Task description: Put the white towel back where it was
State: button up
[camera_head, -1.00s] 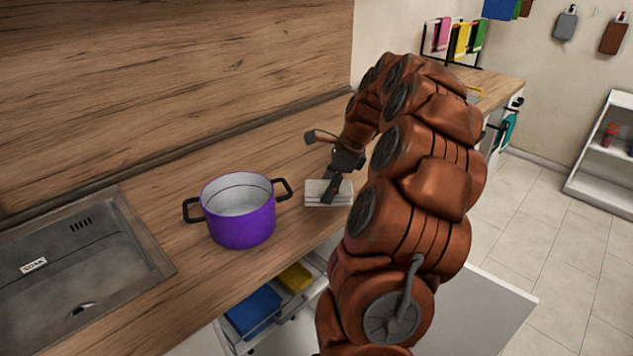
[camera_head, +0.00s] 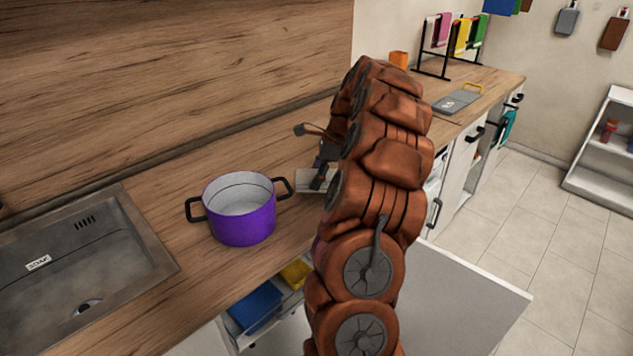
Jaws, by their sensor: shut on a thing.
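The white towel (camera_head: 308,180) is a folded, pale flat bundle just right of the purple pot, at or just above the wooden counter. My gripper (camera_head: 318,183) is shut on it from above. My own arm hides the towel's right part and some of the gripper. I cannot tell whether the towel still touches the counter. A black towel rack (camera_head: 446,60) stands on the far counter with pink, yellow and green cloths, and a pale piece at its left end.
The purple pot (camera_head: 241,218) stands close left of the towel, its handle near it. A sink (camera_head: 147,262) is at left. Below the counter, an open cupboard shows a blue item (camera_head: 256,304) and a yellow one (camera_head: 296,273). A grey board (camera_head: 458,101) lies on the far counter.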

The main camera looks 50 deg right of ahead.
jog(key=shift+f+p, duration=0.35)
jog(key=shift+f, duration=0.9)
jog(key=shift+f, duration=0.2)
jog(key=o, duration=1)
jog(key=shift+r, duration=0.1)
jog(key=b+v, duration=0.2)
jog(key=v, duration=1)
jog(key=shift+r, duration=0.1)
